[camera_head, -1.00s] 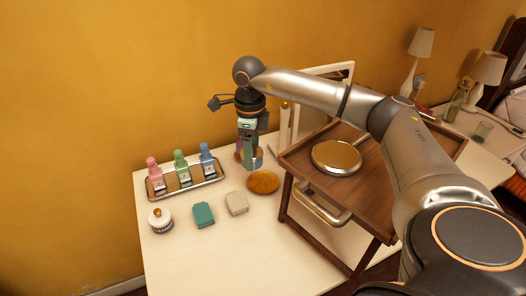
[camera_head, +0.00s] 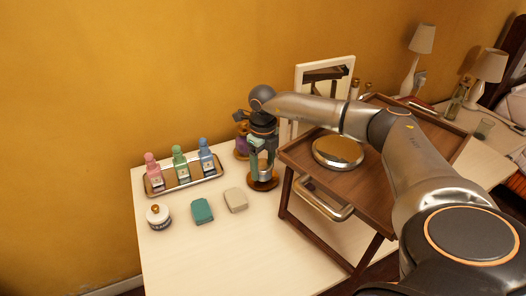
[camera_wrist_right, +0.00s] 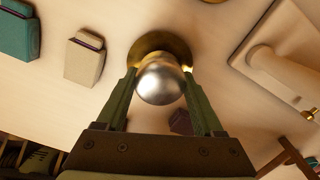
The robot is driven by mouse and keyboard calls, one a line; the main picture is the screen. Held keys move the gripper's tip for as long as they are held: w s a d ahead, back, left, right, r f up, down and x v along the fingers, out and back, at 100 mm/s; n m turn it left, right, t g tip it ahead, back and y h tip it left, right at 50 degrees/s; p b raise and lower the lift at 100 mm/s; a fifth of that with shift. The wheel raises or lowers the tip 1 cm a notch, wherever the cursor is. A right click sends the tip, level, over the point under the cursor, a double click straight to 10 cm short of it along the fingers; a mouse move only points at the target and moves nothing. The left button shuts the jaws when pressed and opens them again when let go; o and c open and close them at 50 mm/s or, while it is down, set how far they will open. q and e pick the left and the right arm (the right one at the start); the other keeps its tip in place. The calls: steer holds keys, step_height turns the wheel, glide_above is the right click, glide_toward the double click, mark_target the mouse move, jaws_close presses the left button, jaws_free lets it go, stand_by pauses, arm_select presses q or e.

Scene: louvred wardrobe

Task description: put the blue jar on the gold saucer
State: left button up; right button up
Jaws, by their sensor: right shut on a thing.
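The gold saucer (camera_head: 264,184) lies on the white table, in front of the purple jar. In the right wrist view the saucer (camera_wrist_right: 150,43) shows as a gold disc beyond the fingertips. My right gripper (camera_head: 262,167) is upright over the saucer, shut on the blue jar (camera_head: 254,170). In the right wrist view the jar's round silver top (camera_wrist_right: 160,83) sits between the two fingers and hides its body. The jar is over the saucer; I cannot tell whether its base touches it. My left gripper is not in view.
A purple jar (camera_head: 241,143) stands close behind my right gripper. A cream block (camera_head: 236,200), a teal block (camera_head: 202,211), a white jar (camera_head: 158,217) and a tray of bottles (camera_head: 196,184) are to the left. A wooden trolley (camera_head: 306,157) stands close on the right. The front of the table is clear.

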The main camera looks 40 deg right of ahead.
mark_target(263, 164)
steer(key=shift+f, duration=0.65)
steer(key=shift+f, duration=0.2)
steer(key=o, duration=1.5)
steer(key=shift+c, duration=0.2)
step_height(263, 164, up, 12)
steer(key=shift+r+p, duration=0.25)
steer(key=shift+p, duration=0.2)
